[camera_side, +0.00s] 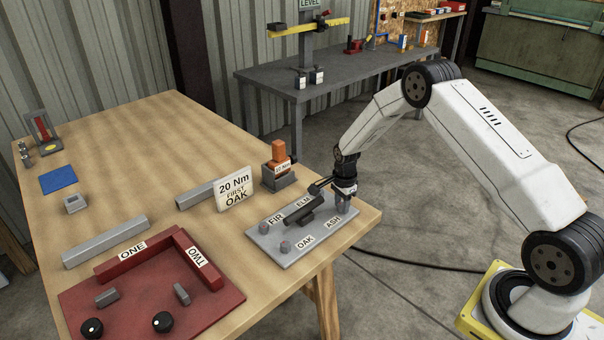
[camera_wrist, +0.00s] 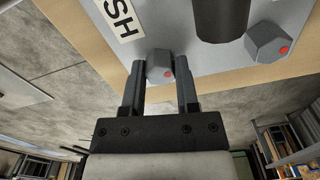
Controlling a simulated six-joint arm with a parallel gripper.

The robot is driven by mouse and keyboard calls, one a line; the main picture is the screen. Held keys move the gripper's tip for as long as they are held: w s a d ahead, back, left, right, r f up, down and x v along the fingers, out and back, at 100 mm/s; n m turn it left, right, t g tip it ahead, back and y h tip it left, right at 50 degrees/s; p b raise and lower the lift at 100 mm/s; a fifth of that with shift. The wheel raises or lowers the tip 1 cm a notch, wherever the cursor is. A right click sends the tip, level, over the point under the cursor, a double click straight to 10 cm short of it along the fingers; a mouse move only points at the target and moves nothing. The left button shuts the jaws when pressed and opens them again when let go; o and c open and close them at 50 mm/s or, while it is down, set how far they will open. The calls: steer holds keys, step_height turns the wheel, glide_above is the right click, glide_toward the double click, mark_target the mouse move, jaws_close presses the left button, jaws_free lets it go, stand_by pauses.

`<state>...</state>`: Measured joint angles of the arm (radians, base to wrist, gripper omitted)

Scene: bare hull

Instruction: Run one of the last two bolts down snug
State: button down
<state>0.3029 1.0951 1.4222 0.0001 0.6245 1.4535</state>
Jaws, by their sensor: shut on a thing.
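A grey plate (camera_side: 284,262) on the wooden table carries labels FIR, ELM, OAK and ASH. My gripper (camera_side: 345,205) points down at its ASH corner. The FIR bolt (camera_side: 264,228) and OAK bolt (camera_side: 285,247) stand on the plate. Another red-dotted bolt (camera_wrist: 268,43) shows at right in the wrist view. How deep the ASH bolt sits is hidden.
A dark cylindrical part (camera_side: 305,210) rises from the plate beside my gripper. A card (camera_side: 234,188) reads "20 Nm FIRST OAK". An orange tool (camera_side: 279,151) stands in a grey holder behind. A red tray (camera_side: 150,300) and grey bars lie left.

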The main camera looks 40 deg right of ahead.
mark_target(341, 204)
steer(key=shift+c, duration=1.8)
jaws_free()
steer(key=shift+r, duration=3.95)
steer(key=shift+a+r+n, duration=0.2)
steer(key=shift+r+n, duration=0.05)
steer(key=shift+n, duration=0.05)
steer(key=s+a+r+n+t, duration=0.1)
steer(key=s+a+r+n, duration=0.2)
steer(key=s+a+n, duration=0.2)
steer(key=s+a+r+n, duration=0.4)
steer(key=s+a+n, duration=0.1)
steer(key=s+n, duration=0.3)
steer(key=s+a+r+n+t, duration=0.1)
steer(key=s+a+r+n, duration=0.2)
steer(key=s+a+n, duration=0.2)
steer(key=s+n, duration=0.1)
steer(key=s, duration=0.2)
steer(key=shift+s+r+n+t, duration=0.2)
steer(key=shift+r+n+t, duration=0.1)
steer(key=shift+r, duration=0.1)
